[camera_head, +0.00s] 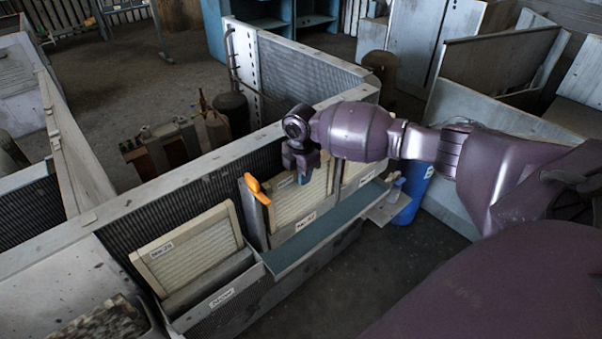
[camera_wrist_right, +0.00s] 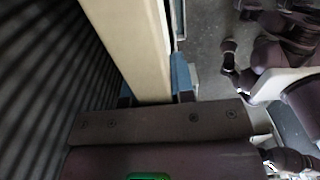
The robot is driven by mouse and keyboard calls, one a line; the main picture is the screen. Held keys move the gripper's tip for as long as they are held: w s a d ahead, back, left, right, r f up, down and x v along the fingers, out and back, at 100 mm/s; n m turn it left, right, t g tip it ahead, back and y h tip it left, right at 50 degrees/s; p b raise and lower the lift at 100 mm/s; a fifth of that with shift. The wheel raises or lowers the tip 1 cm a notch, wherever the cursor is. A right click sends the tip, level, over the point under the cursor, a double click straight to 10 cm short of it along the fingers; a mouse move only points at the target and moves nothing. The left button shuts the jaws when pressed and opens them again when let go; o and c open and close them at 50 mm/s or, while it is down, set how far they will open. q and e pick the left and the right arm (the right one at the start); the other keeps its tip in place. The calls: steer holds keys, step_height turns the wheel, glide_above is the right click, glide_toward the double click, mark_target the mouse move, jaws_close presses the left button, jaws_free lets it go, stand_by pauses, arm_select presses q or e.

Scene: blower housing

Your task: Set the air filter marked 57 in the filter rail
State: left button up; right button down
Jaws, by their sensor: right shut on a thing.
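My right gripper (camera_head: 301,172) is shut on the top edge of a cream-framed air filter (camera_head: 298,203) with a pleated face. The filter stands nearly upright against the dark ribbed wall, above a label plate (camera_head: 305,222). Its own label is partly behind the gripper, so I cannot read its number. In the right wrist view the filter's cream edge (camera_wrist_right: 134,45) runs between the two blue-tipped fingers (camera_wrist_right: 156,97). Whether its lower edge sits in the rail cannot be told. My left gripper is not in view.
An orange handle (camera_head: 257,189) sticks up just left of the held filter. Another labelled filter (camera_head: 190,250) leans in a holder further left. A blue-green shelf (camera_head: 325,228) runs along the front. A blue drum (camera_head: 411,192) stands beyond the shelf's right end.

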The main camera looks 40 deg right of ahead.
stand_by(0.3)
steer(key=c, duration=0.9)
jaws_free()
steer(key=shift+o, duration=0.5)
steer(key=o, duration=0.4)
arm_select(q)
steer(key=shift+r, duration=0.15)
arm_select(e)
steer(key=shift+r, duration=0.1)
arm_select(q)
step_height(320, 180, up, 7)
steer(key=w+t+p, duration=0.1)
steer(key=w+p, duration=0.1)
steer(key=p, duration=0.3)
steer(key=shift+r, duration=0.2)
arm_select(e)
steer(key=shift+r, duration=4.15)
steer(key=shift+f, duration=0.1)
